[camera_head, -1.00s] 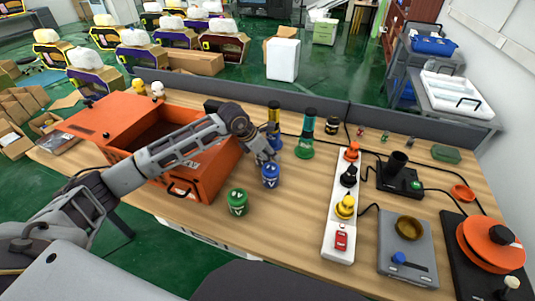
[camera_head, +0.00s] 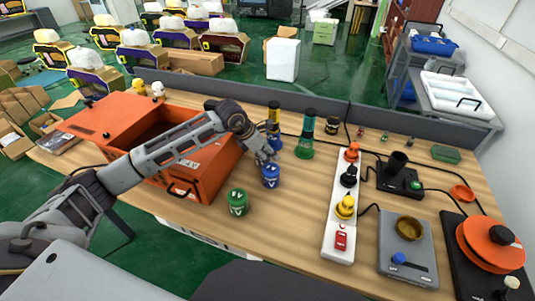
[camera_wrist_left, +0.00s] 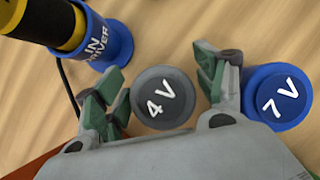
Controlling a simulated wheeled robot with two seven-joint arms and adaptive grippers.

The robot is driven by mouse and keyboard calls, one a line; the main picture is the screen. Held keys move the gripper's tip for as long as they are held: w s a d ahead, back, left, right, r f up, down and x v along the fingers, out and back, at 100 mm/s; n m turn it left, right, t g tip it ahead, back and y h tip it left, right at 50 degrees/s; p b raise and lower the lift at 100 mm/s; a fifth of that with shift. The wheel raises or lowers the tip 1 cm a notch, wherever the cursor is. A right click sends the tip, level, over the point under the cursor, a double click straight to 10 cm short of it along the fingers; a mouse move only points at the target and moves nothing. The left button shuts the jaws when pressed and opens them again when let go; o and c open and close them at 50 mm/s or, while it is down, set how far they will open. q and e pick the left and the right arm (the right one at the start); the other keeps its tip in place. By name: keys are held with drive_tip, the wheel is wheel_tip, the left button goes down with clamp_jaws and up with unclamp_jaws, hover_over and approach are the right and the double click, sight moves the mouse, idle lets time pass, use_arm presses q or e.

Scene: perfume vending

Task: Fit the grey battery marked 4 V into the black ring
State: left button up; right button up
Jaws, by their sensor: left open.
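In the left wrist view the grey battery (camera_wrist_left: 163,97) marked 4 V shows its round top between the two fingers of my left gripper (camera_wrist_left: 160,90). The fingers are open on either side of it, with a visible gap at the right. In the head view my left gripper (camera_head: 265,155) is low behind the blue 7 V battery (camera_head: 271,176), and the grey battery is hidden. A black upright ring-like tube (camera_head: 397,162) stands on a black cabled base at the right; I cannot tell surely whether it is the black ring. My right gripper is not in view.
The blue 7 V battery (camera_wrist_left: 277,96) is close beside my right-hand finger in the wrist view. A blue holder (camera_wrist_left: 108,42) with a yellow-black driver is at upper left. A green battery (camera_head: 237,202), an orange toolbox (camera_head: 205,180) and a white power strip (camera_head: 337,215) share the table.

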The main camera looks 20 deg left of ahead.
use_arm(q)
drive_tip(key=v, duration=1)
drive_tip(key=shift+r, duration=0.35)
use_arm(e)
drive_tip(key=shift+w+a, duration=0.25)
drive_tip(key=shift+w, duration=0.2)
use_arm(q)
drive_tip(key=shift+s+a, duration=0.1)
drive_tip(key=shift+s, duration=0.05)
